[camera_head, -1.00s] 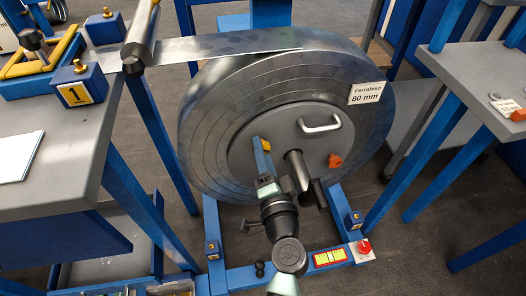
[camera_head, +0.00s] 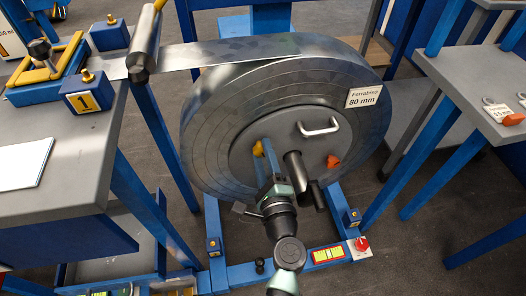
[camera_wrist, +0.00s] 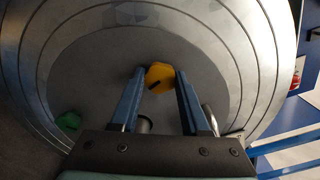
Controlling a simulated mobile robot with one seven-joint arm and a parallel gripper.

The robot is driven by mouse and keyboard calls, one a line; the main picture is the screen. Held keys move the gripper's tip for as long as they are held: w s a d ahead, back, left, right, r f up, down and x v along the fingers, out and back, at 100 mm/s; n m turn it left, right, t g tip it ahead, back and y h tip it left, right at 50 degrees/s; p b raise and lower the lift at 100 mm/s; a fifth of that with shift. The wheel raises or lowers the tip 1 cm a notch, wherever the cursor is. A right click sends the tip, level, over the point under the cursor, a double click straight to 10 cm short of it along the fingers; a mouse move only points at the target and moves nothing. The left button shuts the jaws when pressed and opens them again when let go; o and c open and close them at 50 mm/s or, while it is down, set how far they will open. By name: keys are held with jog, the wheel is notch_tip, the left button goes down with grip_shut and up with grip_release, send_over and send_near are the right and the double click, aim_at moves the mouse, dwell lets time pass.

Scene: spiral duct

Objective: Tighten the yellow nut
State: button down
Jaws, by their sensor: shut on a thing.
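The yellow nut (camera_head: 257,149) sits on the left part of the grey round plate (camera_head: 290,135) at the centre of the steel strip coil. In the wrist view the yellow nut (camera_wrist: 161,78) lies between the tips of my two blue fingers, with a dark slot or mark on it. My gripper (camera_wrist: 160,74) is shut on it, one finger on each side. In the head view my gripper (camera_head: 262,148) reaches up to the plate from below, and a finger shows just right of the nut. The nut's threads are hidden.
An orange nut (camera_head: 333,161) is on the plate's right side, and a green nut (camera_wrist: 68,121) shows in the wrist view. A metal handle (camera_head: 319,127) and a central shaft (camera_head: 294,168) stick out near my gripper. Tables flank the coil.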

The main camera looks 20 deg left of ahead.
jog(key=shift+m, duration=0.9)
jog(key=shift+c, duration=1.9)
grip_release()
jog(key=shift+s+p, duration=0.1)
jog(key=shift+p, duration=0.2)
jog(key=p+v, duration=0.1)
jog(key=v, duration=1.2)
